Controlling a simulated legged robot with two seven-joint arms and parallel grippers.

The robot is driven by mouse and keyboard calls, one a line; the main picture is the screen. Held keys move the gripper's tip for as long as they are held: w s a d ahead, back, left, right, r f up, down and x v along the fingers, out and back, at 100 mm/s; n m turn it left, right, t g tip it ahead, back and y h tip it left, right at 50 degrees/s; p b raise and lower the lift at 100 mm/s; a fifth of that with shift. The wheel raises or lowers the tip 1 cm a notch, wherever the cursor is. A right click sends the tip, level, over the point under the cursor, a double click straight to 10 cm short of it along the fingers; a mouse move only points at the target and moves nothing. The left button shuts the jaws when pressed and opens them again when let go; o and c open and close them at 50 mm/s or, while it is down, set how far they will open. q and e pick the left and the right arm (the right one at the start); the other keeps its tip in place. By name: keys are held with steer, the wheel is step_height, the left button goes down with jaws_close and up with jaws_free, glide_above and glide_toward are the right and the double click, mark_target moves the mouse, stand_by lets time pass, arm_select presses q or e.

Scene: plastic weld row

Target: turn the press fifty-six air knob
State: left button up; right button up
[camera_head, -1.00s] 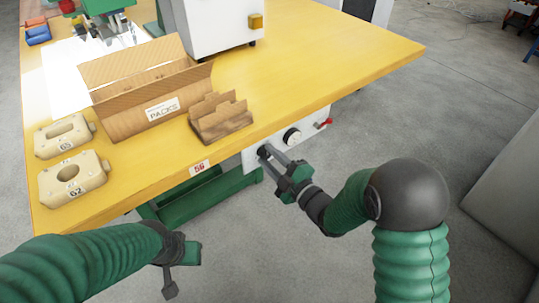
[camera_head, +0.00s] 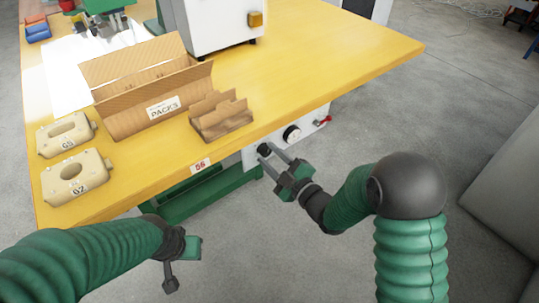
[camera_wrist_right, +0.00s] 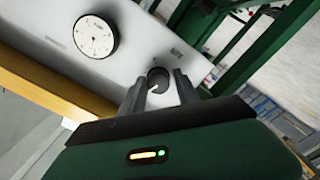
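The press 56 air knob (camera_head: 264,149) is a small dark round knob on the pale panel (camera_head: 308,130) under the table's front edge, near the red 56 label (camera_head: 201,166). The wrist view shows the knob (camera_wrist_right: 158,79) with a light pointer mark. My right gripper (camera_head: 266,154) is at the knob, with one finger on each side of it. In the wrist view the right gripper (camera_wrist_right: 160,82) is open, with a gap between knob and right finger. My left gripper (camera_head: 180,262) hangs low in front of the table, away from the knob; its fingers are unclear.
A round white gauge (camera_head: 292,134) and a red lever (camera_head: 323,121) are right of the knob. On the yellow table (camera_head: 340,60) stand a PACKS carton (camera_head: 140,118), a small cardboard holder (camera_head: 222,122) and two cream blocks (camera_head: 75,178).

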steer(key=o, duration=0.3)
steer(key=shift+f, duration=0.1)
steer(key=shift+s+d+r, duration=0.2)
steer(key=shift+s, duration=0.05)
steer(key=p+v, duration=0.2)
steer(key=v, duration=0.3)
steer(key=p+v, duration=0.3)
steer(key=v, duration=0.2)
steer(key=p+v, duration=0.2)
steer(key=v, duration=0.4)
steer(key=shift+f, duration=0.25)
